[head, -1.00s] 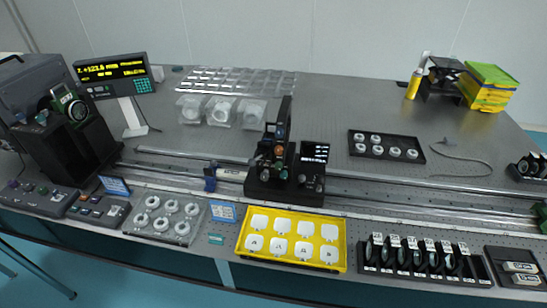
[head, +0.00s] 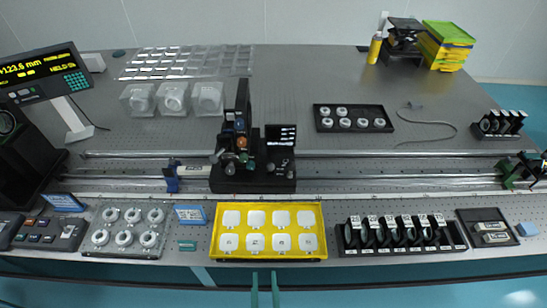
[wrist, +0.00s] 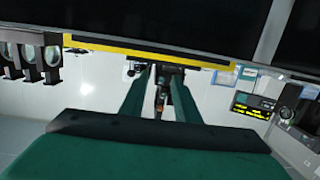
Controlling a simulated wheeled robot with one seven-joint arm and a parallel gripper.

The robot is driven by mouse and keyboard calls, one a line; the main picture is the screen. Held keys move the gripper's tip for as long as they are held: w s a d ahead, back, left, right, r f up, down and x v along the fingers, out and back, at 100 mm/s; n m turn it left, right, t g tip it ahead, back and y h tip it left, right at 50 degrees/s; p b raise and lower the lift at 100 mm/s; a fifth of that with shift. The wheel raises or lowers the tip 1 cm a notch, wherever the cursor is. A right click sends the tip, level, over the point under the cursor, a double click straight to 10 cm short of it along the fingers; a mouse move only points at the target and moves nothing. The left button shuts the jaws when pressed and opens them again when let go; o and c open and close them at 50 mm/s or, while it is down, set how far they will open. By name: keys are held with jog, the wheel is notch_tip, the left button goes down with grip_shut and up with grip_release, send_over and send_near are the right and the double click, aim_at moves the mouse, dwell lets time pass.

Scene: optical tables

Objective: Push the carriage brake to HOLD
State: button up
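The carriage (head: 252,181) is a black block with a tall black optic mount and several small knobs, sitting on the long rail (head: 400,180) near the middle of the table. A small black panel with white text (head: 281,137) stands at its right. Which part is the brake, and how it is set, I cannot tell. My gripper (head: 265,280) shows at the bottom edge in the head view, in front of the table and well short of the carriage. Its two green fingers are apart with nothing between them, also in the wrist view (wrist: 158,92).
A yellow tray (head: 214,246) of white pieces lies between my gripper and the carriage. A black rack of lenses (head: 458,236) is right of it. A blue clamp (head: 172,178) sits on the rail left of the carriage. A readout (head: 40,75) stands far left.

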aim_at(271, 170)
jog(key=shift+t, duration=0.6)
jog(key=w, duration=0.3)
jog(key=w+a+r, duration=0.1)
jog(key=w, duration=0.2)
jog(key=w+r, duration=0.1)
jog(key=w, duration=0.2)
jog(key=shift+w+a+r, duration=0.15)
jog(key=shift+w+r, duration=0.1)
jog(key=shift+w, duration=0.1)
jog(key=w+r+m+h, duration=0.1)
jog(key=w+h, duration=0.1)
jog(key=w, duration=0.4)
jog(key=w+d+r+m+h, duration=0.1)
jog(key=w+r+h, duration=0.1)
jog(key=w, duration=0.4)
jog(key=w+r+m+h, duration=0.1)
jog(key=w+r+h, duration=0.1)
jog(key=w, duration=0.4)
jog(key=shift+w+d+r, duration=0.15)
jog(key=shift+d+r, duration=0.1)
jog(key=shift+d, duration=0.05)
jog(key=x, duration=0.9)
jog(key=shift+w+a+f, duration=0.1)
jog(key=shift+w+f, duration=0.05)
jog(key=shift+w, duration=0.2)
grip_shut()
